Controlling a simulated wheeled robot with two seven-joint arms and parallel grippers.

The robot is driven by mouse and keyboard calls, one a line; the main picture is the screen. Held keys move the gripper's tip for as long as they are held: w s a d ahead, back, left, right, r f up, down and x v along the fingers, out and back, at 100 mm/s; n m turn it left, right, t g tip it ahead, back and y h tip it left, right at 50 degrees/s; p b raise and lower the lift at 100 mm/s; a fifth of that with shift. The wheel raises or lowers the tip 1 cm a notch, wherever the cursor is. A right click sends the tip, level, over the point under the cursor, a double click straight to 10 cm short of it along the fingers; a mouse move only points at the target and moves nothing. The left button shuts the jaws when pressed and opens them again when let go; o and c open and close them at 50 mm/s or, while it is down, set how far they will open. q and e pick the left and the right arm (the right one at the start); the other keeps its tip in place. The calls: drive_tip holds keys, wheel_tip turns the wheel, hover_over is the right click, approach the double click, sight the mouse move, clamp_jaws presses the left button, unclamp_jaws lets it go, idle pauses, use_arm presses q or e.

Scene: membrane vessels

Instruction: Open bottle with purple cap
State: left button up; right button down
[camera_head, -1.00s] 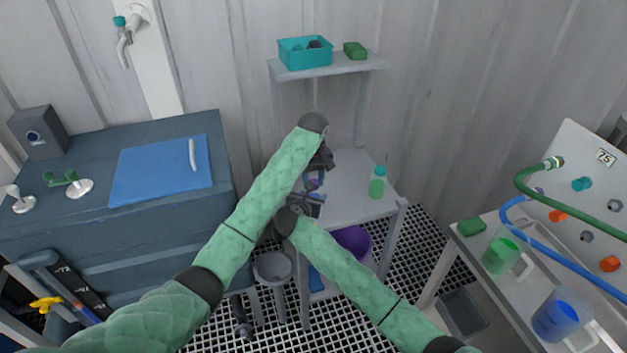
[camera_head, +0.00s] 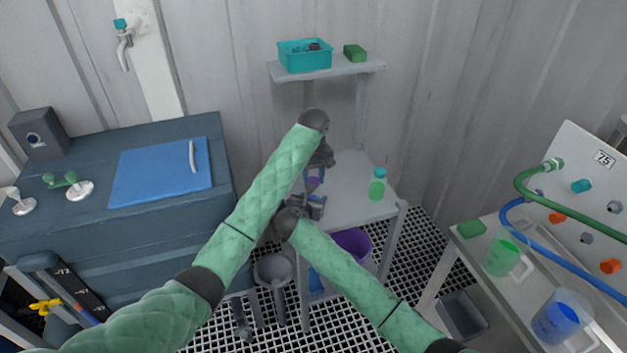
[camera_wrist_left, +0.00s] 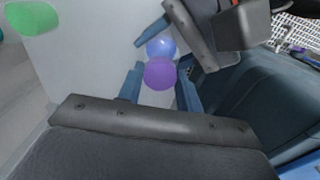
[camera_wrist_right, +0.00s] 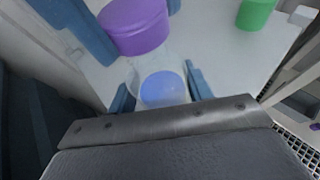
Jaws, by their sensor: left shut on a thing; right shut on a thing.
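The purple cap (camera_head: 313,182) is between the fingers of my left gripper (camera_head: 319,172), above the grey stand's lower shelf. In the left wrist view the cap (camera_wrist_left: 160,74) is gripped between two blue fingers. My right gripper (camera_head: 315,205) is just below and is shut on the clear bottle, whose blue contents (camera_wrist_right: 162,89) show in the right wrist view. There the purple cap (camera_wrist_right: 135,26) lies at the bottle's top end, between the left fingers. Whether cap and bottle still touch cannot be told. In the head view the arms hide most of the bottle.
A green bottle (camera_head: 377,187) stands on the shelf (camera_head: 350,213) to the right of the grippers. A teal bin (camera_head: 305,56) and a green block (camera_head: 354,53) sit on the upper shelf. A purple bucket (camera_head: 353,242) is below. A blue mat (camera_head: 160,172) lies on the left cabinet.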

sight(313, 180)
use_arm(q)
drive_tip(key=shift+r, duration=0.3)
wheel_tip(313, 180, up, 3)
drive_tip(key=shift+a+f, duration=0.1)
drive_tip(key=shift+f, duration=0.05)
drive_tip(key=shift+r, duration=0.6)
use_arm(e)
drive_tip(key=c, duration=0.5)
unclamp_jaws()
